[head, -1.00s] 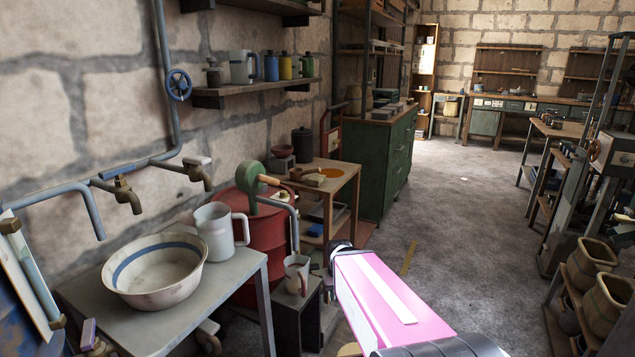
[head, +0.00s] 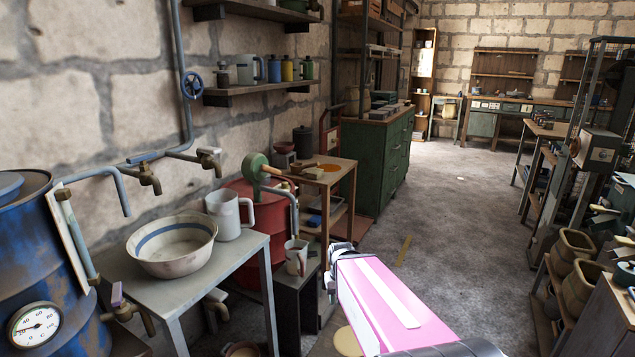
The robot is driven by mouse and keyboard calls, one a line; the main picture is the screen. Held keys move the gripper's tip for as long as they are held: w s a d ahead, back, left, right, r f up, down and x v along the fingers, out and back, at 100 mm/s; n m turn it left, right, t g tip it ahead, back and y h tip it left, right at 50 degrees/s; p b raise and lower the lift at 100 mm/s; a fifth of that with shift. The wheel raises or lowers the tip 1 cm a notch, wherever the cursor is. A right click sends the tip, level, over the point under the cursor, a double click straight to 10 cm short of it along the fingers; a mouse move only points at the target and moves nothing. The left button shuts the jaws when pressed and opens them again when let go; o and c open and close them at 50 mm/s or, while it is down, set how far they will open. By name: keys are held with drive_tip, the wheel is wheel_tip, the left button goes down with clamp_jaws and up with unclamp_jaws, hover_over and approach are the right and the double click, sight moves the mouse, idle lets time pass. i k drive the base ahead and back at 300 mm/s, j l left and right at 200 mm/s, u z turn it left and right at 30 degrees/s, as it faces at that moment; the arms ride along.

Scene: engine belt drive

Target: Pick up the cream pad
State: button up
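I cannot single out the cream pad with certainty. A flat, round, cream-yellow piece (head: 347,341) lies on the floor, partly hidden by my pink arm. A small tan-yellow block (head: 313,173) lies on the small wooden table beyond the red barrel. My gripper (head: 332,287) shows only in part as dark shapes at the far end of my pink arm, above the floor. Its fingers are too hidden to tell whether they are open or shut. I see nothing held in it.
A grey table (head: 195,283) with a cream bowl (head: 170,262) and a pitcher (head: 228,218) stands left. Behind it are a red barrel (head: 255,215) and the wooden table (head: 345,176). A blue barrel (head: 35,260) stands far left, pots (head: 572,250) right. The middle floor is clear.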

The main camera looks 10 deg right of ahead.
sight(315, 173)
drive_tip(key=u, duration=0.35)
drive_tip(key=k+u, duration=0.15)
drive_tip(key=u, duration=0.55)
drive_tip(key=i+l, duration=0.1)
drive_tip(key=l, duration=0.45)
drive_tip(key=i+l+u, duration=0.15)
drive_tip(key=l, duration=0.95)
drive_tip(key=i+u, duration=0.05)
